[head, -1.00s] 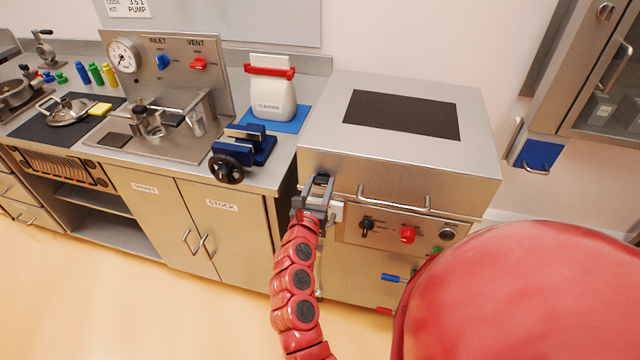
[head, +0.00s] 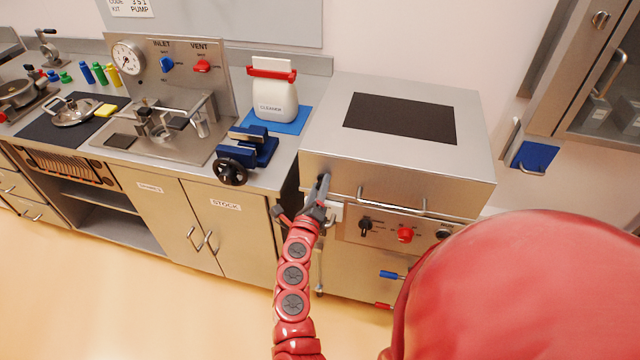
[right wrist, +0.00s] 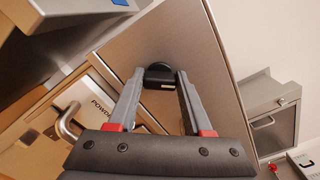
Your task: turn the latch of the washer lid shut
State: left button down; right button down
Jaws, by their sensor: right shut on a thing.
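The washer (head: 475,130) is a steel box with its lid down and a dark panel (head: 400,117) on top. My right gripper (head: 321,190) is at the left end of the washer's front, by the lid's lower edge. In the right wrist view, its two grey fingers (right wrist: 160,82) are on either side of a small black latch knob (right wrist: 158,70) on a steel face. The gripper is shut on this latch. In the head view the fingers hide the latch, so its exact angle cannot be told. My left gripper is not in view.
A lid handle (head: 390,203), a black knob (head: 366,223) and a red knob (head: 405,235) are right of the gripper. Blue (head: 390,275) and red levers sit lower. A blue vise (head: 250,147) and cleaner jug (head: 276,97) stand on the counter to the left.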

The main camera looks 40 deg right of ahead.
jog(key=n+p, duration=0.1)
jog(key=n, duration=0.3)
jog(key=shift+p, duration=0.4)
jog(key=shift+f+n+p, duration=0.1)
jog(key=shift+n+p, duration=0.45)
jog(key=shift+n, duration=1.05)
jog(key=shift+c, duration=1.6)
grip_release()
jog(key=shift+s+a+f, duration=0.1)
jog(key=shift+s+a, duration=0.05)
jog(key=shift+a, duration=0.15)
jog(key=b+v, duration=0.3)
jog(key=v, duration=1.3)
jog(key=shift+s+a, duration=0.25)
jog(key=shift+s, duration=0.1)
